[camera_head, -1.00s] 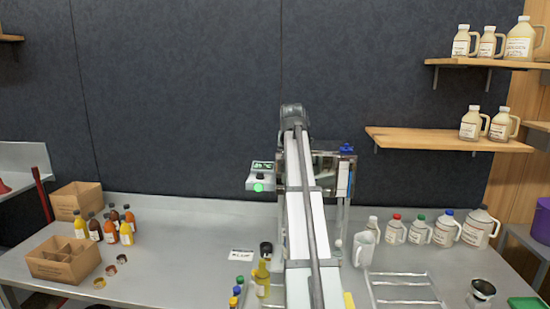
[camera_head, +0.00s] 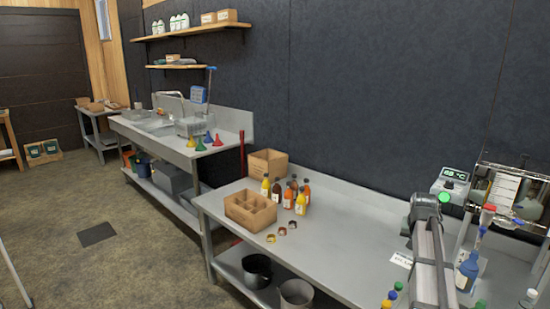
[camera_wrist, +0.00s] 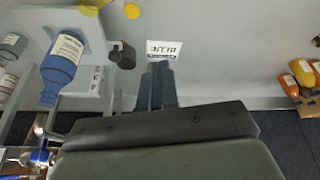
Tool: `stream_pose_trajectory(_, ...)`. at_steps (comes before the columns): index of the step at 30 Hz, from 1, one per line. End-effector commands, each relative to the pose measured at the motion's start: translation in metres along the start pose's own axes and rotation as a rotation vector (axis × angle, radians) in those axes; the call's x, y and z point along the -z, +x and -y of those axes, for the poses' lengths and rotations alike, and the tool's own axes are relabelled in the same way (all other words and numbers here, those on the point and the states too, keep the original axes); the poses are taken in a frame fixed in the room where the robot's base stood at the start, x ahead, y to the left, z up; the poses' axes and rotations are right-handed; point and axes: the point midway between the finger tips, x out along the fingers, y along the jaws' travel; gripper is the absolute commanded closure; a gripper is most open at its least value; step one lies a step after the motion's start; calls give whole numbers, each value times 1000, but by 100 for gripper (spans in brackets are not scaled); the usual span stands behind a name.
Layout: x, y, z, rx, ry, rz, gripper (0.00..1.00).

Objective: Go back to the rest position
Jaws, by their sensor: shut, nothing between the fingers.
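My gripper (camera_wrist: 158,85) shows in the wrist view with its two dark fingers together and nothing between them. It is over the steel bench, just beside a white card with printed letters (camera_wrist: 163,49). A blue bottle with a white label (camera_wrist: 62,62) stands to the left of the fingers, apart from them. In the head view my grey arm crosses the right side, and the fingertips cannot be made out. The blue bottle (camera_head: 467,272) is right of the arm there, and the card (camera_head: 402,260) is left of it.
A divided cardboard box (camera_head: 250,211), a second box (camera_head: 267,163) and several filled bottles (camera_head: 300,200) stand on the bench's left part. A device with a green light (camera_head: 449,185) stands behind my arm. The bench middle (camera_head: 345,225) is clear.

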Motion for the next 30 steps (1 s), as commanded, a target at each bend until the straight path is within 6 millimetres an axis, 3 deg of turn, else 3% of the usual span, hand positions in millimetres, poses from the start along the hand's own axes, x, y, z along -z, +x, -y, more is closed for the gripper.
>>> stream_pose_trajectory(1,-24,16,17,10,-26,23,100)
stream_pose_trajectory(6,-88,59,66,37,-106,87,100)
stream_pose_trajectory(15,-212,116,134,77,-247,199,100)
stream_pose_trajectory(22,-311,143,168,99,-356,285,100)
stream_pose_trajectory(30,-409,157,186,113,-462,367,100)
